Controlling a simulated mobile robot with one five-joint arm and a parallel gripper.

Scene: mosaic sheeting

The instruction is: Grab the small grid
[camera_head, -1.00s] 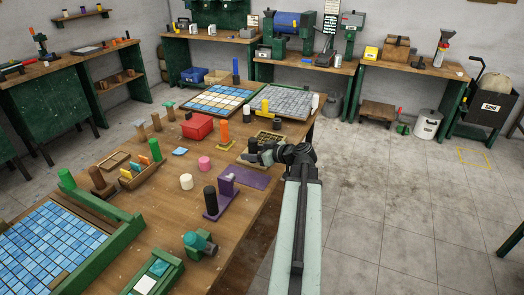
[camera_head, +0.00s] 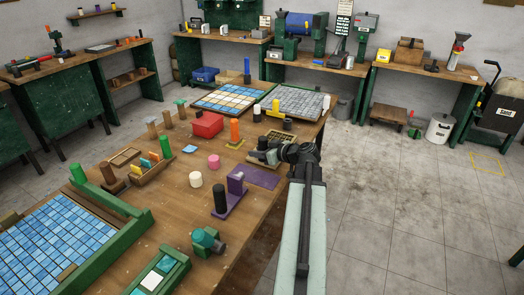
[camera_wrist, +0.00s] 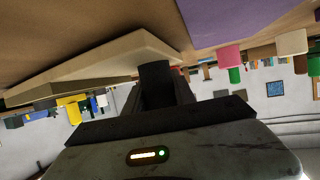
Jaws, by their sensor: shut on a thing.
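A small tan-framed grid with dark cells (camera_head: 283,135) lies near the right edge of the long workbench in the head view. My gripper (camera_head: 272,154) is low over the bench at its near side, partly hiding it. In the wrist view, which looks upside down, my gripper (camera_wrist: 160,92) is shut on a dark knob (camera_wrist: 156,72). The knob meets a thick tan slab (camera_wrist: 95,66) seen edge-on. I cannot tell from this angle whether the slab is the small grid. The grid's cells do not show in the wrist view.
A purple mat (camera_head: 254,176) and a purple stand with a black cylinder (camera_head: 220,198) are close on the near side. An orange-handled piece (camera_head: 235,132) stands to the left. Two large tiled panels lie behind. Open floor is to the right.

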